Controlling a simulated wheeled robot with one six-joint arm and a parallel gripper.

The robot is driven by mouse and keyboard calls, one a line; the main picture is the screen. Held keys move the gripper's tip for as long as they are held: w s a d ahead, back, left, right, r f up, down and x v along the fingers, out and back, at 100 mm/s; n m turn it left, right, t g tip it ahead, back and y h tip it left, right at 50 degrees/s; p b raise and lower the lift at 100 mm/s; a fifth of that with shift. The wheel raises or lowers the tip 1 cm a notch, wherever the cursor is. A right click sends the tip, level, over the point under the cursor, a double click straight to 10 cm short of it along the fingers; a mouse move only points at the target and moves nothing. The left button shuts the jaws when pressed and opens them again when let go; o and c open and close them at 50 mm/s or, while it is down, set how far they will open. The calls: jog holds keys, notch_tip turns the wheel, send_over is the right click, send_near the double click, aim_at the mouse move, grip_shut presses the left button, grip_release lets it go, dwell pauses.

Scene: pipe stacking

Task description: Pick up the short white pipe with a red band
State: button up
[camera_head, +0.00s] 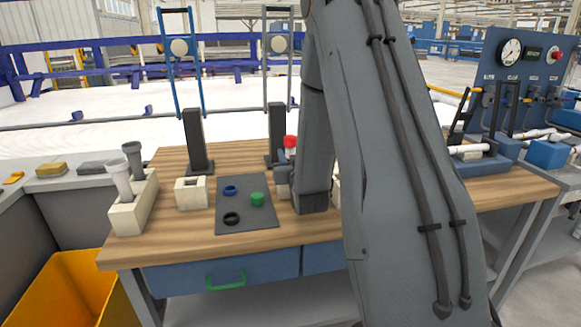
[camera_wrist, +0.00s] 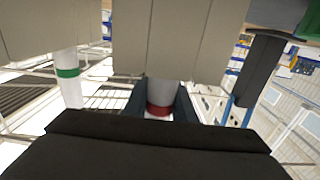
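The short white pipe with a red band (camera_wrist: 159,108) shows in the wrist view between the two dark fingers of my gripper (camera_wrist: 161,100). Its other end meets a beige block (camera_wrist: 185,35). The fingers lie close along both sides of the pipe, but I cannot tell whether they press on it. In the head view the red band (camera_head: 291,142) shows just left of my arm, above my gripper (camera_head: 284,172). My arm hides most of the pipe and its holder there.
A white pipe with a green band (camera_wrist: 68,75) stands beside it in the wrist view. In the head view, a beige holder (camera_head: 128,217) carries grey-topped pipes. A grey mat (camera_head: 243,215) holds blue, green and black rings. Dark posts (camera_head: 196,140) stand behind.

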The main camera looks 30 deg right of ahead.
jog(key=shift+r, duration=0.15)
notch_tip(320, 180, up, 10)
dwell(0.9)
jog(key=shift+s, duration=0.1)
dwell(0.7)
